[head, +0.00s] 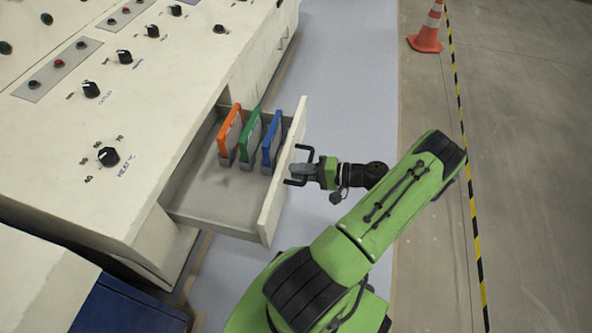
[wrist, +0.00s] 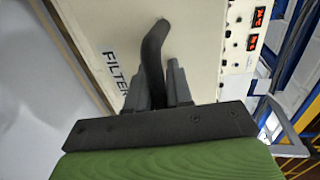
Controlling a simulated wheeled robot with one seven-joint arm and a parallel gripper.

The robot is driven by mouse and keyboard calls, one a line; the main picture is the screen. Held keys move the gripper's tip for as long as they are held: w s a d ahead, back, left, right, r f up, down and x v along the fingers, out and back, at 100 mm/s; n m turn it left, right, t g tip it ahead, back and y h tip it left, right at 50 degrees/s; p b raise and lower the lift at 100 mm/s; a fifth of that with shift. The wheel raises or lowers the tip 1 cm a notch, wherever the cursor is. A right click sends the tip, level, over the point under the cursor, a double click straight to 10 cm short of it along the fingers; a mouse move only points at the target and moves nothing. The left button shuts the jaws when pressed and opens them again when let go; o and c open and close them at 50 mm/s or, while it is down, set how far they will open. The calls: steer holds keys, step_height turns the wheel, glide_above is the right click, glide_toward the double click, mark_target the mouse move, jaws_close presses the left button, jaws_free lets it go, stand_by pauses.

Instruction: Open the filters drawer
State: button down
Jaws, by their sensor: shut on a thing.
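The filters drawer (head: 281,196) is pulled well out of the cream cabinet in the head view. Orange (head: 230,134), green (head: 250,138) and blue (head: 271,142) framed filters stand upright inside it, toward its far end. My gripper (head: 300,170) is at the outer face of the drawer front. In the wrist view the drawer front (wrist: 108,30) carries dark lettering that reads "FILTER", its end hidden by the gripper. A dark curved handle (wrist: 154,50) runs between the two fingers of my gripper (wrist: 162,85), which is shut on it.
The cream control cabinet (head: 60,150) with knobs fills the left. A blue box (head: 125,308) is at the lower left. Grey-blue floor is clear beyond the drawer. An orange cone (head: 427,35) and a yellow-black floor stripe (head: 463,100) lie to the right.

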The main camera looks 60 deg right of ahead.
steer(key=shift+v, duration=0.75)
steer(key=shift+f, duration=0.2)
steer(key=c, duration=1.4)
jaws_free()
steer(key=shift+s, duration=0.1)
steer(key=p+v, duration=0.1)
steer(key=v, duration=1.4)
steer(key=shift+s+p, duration=0.4)
